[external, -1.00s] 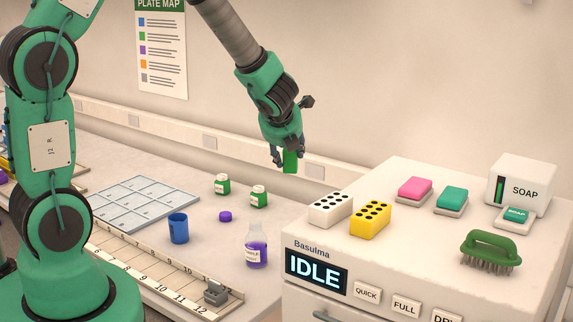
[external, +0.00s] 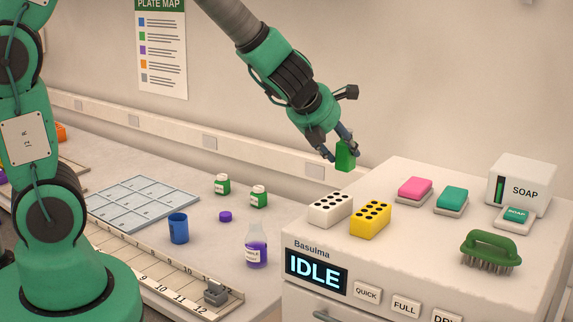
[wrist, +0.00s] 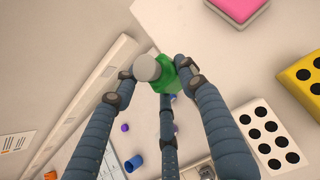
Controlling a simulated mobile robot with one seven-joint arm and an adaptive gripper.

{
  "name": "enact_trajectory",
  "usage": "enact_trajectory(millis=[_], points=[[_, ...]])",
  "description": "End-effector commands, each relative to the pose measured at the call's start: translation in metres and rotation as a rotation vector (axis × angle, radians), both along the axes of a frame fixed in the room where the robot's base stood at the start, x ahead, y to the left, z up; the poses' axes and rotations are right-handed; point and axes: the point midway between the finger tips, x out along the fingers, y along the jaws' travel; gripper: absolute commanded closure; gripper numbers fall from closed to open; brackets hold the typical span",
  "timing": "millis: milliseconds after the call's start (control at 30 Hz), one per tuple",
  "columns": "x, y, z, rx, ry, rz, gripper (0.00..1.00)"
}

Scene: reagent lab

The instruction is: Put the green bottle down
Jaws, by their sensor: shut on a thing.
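My gripper (external: 340,147) is shut on a green bottle (external: 345,156) and holds it in the air near the back left edge of the white machine top (external: 400,236). In the wrist view the bottle (wrist: 182,76), with a grey-white cap (wrist: 147,68), sits between my fingers (wrist: 157,80). Two other small green bottles with white caps and labels stand on the bench, one on the left (external: 222,184) and one on the right (external: 259,196).
On the machine top are a white dotted block (external: 328,209), a yellow dotted block (external: 370,219), pink (external: 415,187) and teal (external: 451,198) sponges, a soap dispenser (external: 522,182) and a green brush (external: 488,247). A purple flask (external: 256,250) and blue cup (external: 178,228) stand on the bench.

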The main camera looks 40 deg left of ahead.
Motion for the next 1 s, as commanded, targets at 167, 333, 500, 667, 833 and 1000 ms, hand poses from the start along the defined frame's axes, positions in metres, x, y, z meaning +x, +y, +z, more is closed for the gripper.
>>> enact_trajectory(millis=[167,333,500,667,833,1000], points=[[0.001,0.0,0.0,0.0,-0.001,0.001,0.88],[0.009,-0.003,0.0,0.0,0.0,0.001,0.88],[0.027,-0.008,-0.002,0.0,0.0,0.003,0.88],[0.049,-0.015,-0.004,0.0,0.0,0.003,0.88],[0.07,-0.023,-0.007,0.0,0.001,0.003,0.88],[0.092,-0.031,-0.008,0.001,-0.001,0.002,0.88]])
